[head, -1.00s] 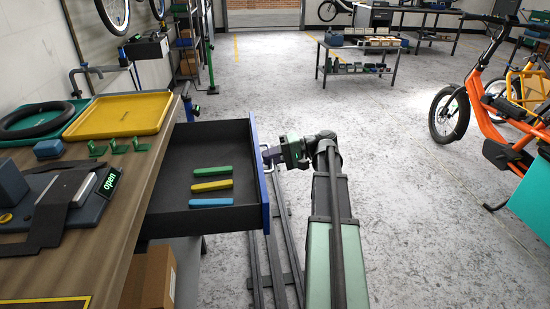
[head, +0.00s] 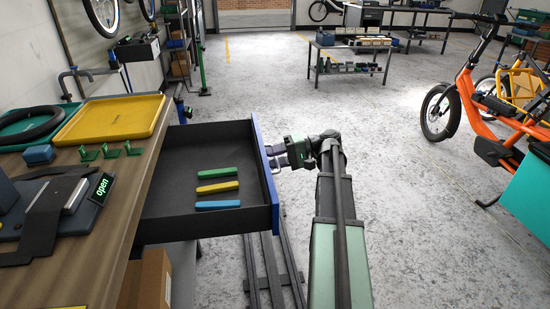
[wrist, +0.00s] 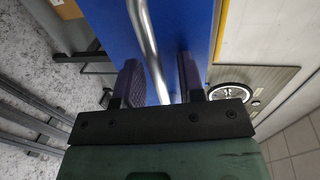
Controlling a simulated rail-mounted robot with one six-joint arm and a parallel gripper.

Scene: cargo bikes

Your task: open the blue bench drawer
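The blue bench drawer (head: 262,170) stands pulled well out from the wooden bench, with its dark inside open to view. A green bar (head: 213,173), a yellow bar (head: 217,187) and a blue bar (head: 217,205) lie in it. My gripper (head: 277,156) is at the outer side of the blue drawer front. In the wrist view my gripper (wrist: 159,65) is open, one finger on each side of the metal handle (wrist: 150,45), with gaps between the fingers and the bar. The blue front (wrist: 112,18) fills the space behind it.
The bench top (head: 75,250) holds a yellow tray (head: 115,118), a green tray with a black tyre (head: 35,122), green brackets and an "open" sign (head: 101,186). A cardboard box (head: 150,280) is below the drawer. An orange cargo bike (head: 480,100) stands right; floor between is clear.

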